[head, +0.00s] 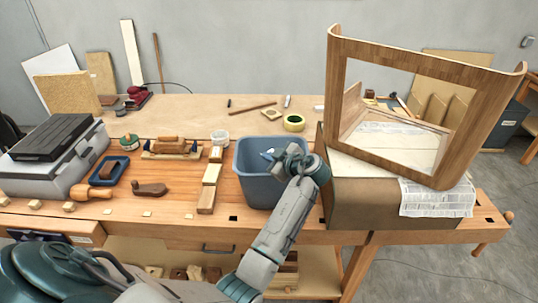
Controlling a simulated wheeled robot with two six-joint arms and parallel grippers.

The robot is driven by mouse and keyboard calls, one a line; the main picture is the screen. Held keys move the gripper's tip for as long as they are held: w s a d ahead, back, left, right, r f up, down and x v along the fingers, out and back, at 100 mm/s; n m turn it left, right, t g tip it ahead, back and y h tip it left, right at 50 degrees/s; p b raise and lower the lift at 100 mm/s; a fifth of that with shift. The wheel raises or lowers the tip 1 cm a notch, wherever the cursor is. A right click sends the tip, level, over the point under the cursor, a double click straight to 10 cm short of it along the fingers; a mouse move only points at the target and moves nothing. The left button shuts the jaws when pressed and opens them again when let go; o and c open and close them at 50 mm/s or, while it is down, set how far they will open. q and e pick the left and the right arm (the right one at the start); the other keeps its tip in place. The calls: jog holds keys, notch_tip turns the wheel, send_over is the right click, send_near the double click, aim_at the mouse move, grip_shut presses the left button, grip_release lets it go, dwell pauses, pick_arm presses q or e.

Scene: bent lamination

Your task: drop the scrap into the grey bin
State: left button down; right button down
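The grey bin (256,188), a blue-grey open tub, stands on the workbench left of the bent wooden frame. My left arm reaches up from the bottom of the head view, and my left gripper (272,155) is over the bin's mouth, at its right part. The gripper's wrist hides part of the bin's right rim and inside. A small pale-blue tip shows at the gripper's end; I cannot tell whether it is a finger or something held. I cannot make out the scrap for certain. The finger gap is too small to read. My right gripper is not in view.
The bent wooden frame (431,66) stands on a form at right, close to the bin. A grey toolbox (50,165) sits at left.

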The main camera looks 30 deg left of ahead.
pick_arm(q)
jog(key=shift+d, duration=0.1)
jog(key=c, duration=2)
grip_release()
jog(key=o, duration=0.3)
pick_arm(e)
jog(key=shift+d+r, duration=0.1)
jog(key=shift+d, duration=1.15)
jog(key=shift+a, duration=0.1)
